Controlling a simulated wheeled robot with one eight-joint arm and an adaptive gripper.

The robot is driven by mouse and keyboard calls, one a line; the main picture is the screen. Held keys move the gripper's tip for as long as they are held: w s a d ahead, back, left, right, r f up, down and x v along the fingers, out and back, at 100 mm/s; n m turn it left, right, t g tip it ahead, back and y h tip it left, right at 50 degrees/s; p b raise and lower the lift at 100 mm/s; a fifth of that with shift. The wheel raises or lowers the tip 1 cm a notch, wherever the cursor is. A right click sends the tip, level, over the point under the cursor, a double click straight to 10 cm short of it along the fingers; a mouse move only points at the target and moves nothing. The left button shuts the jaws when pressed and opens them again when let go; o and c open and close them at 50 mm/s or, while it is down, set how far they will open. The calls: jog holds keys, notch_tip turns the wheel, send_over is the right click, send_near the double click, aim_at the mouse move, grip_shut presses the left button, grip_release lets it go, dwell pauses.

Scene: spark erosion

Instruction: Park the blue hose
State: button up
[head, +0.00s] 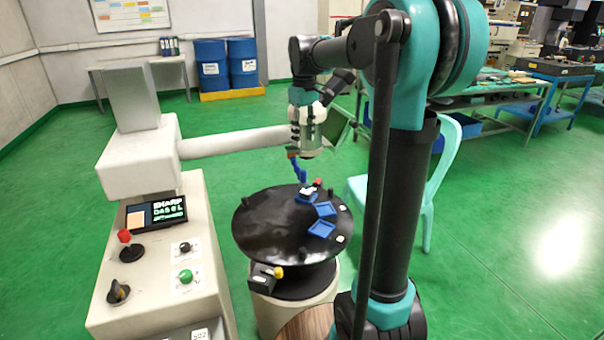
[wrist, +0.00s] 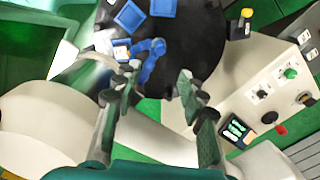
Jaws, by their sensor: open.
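The blue hose (head: 301,171) is a short, bent, jointed piece over the black round table (head: 262,236) in the head view. In the wrist view the blue hose (wrist: 149,62) lies beyond the fingertips, curving in front of the table. My gripper (wrist: 158,78) is open and empty, its two dark fingers spread apart on either side of the hose's lower end as seen there. I cannot tell the depth between fingers and hose. In the head view the fingers cannot be made out clearly.
Blue square trays (head: 321,229) lie on the table, with a small white piece (head: 308,190) beside the hose. A pale machine with a control panel (head: 186,262) stands left, its thick horizontal arm (head: 232,142) reaching over the table. A pale green chair (head: 441,205) stands right.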

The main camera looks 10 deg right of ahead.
aim_at(304, 170)
notch_tip(304, 170, down, 14)
jog(key=shift+f, duration=0.15)
dwell(0.4)
grip_shut()
